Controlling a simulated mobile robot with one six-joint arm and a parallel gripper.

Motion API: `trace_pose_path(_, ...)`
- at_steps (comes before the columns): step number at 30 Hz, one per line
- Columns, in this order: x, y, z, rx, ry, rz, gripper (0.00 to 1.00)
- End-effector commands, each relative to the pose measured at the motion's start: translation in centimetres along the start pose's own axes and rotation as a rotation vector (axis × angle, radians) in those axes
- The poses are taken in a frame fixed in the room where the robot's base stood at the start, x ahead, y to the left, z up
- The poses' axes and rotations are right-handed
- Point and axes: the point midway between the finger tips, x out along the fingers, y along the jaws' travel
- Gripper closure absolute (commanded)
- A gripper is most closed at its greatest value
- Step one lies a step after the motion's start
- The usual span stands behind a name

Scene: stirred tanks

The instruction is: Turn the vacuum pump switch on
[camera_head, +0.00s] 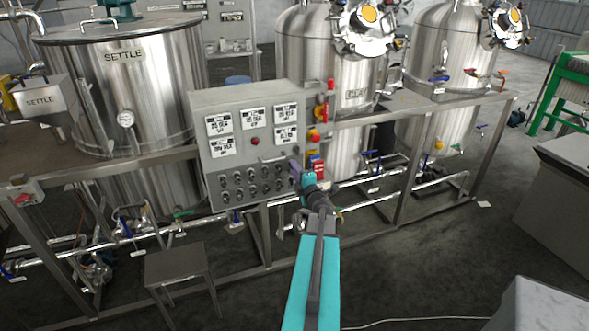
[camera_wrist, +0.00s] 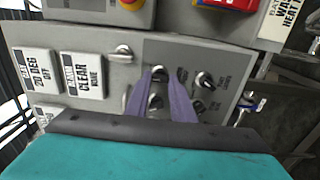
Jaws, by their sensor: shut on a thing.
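A grey control panel (camera_head: 238,160) stands in front of the steel tanks, with rows of small rotary switches on its lower part. My gripper (camera_head: 293,166) reaches its right side. In the wrist view, the purple fingers of my gripper (camera_wrist: 158,76) close together on a rotary switch (camera_wrist: 158,71), mostly covered by the tips. The switch labels are too small to read, so I cannot tell which is the vacuum pump's.
A red emergency button (camera_head: 314,136) and red boxes sit at the panel's right edge. A metal handle (camera_wrist: 121,52) is near my fingers. Pipes and frame legs run below the panel. A small metal table (camera_head: 176,262) stands at front left.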

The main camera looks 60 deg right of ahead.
Motion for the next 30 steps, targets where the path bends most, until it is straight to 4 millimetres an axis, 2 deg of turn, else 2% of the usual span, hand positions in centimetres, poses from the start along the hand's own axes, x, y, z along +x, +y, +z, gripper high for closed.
trace_pose_path(1, 0.16, 0.45, 0.1, 0.046, -0.001, 0.003, 1.0)
trace_pose_path(15, 0.17, 0.39, 0.12, 0.423, -0.001, 0.004, 1.0)
trace_pose_path(22, 0.16, 0.3, 0.11, 0.507, 0.0, 0.005, 1.0)
trace_pose_path(30, 0.16, 0.24, 0.12, 0.526, 0.0, 0.005, 1.0)
